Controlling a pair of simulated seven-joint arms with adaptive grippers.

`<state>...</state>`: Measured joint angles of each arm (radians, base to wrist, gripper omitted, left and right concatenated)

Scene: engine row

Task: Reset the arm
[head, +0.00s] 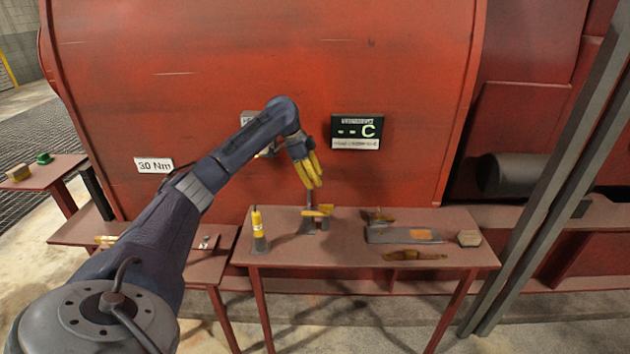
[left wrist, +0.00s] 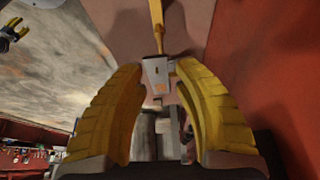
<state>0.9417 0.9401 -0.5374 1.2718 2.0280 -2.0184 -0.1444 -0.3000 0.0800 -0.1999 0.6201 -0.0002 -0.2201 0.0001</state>
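My left arm reaches in from the left in the head view. Its left gripper (head: 311,170) points down above the middle table, with yellow fingers a little above a yellow-handled tool (head: 318,211) on a grey stand. In the left wrist view the two fingers (left wrist: 160,115) stand apart with nothing held between them. Beyond them a pale block with a yellow handle (left wrist: 156,30) shows, apart from the fingers. A small dark gripper with yellow fingers, likely my right gripper (left wrist: 14,33), shows at the upper left of that view, too small to read.
The middle table (head: 350,258) also bears a yellow-topped tool (head: 258,230) on a stand, a grey plate (head: 392,236) and a small block (head: 469,239). Behind stands a large red housing (head: 240,60) with a display (head: 357,131). Grey posts (head: 560,170) rise at right.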

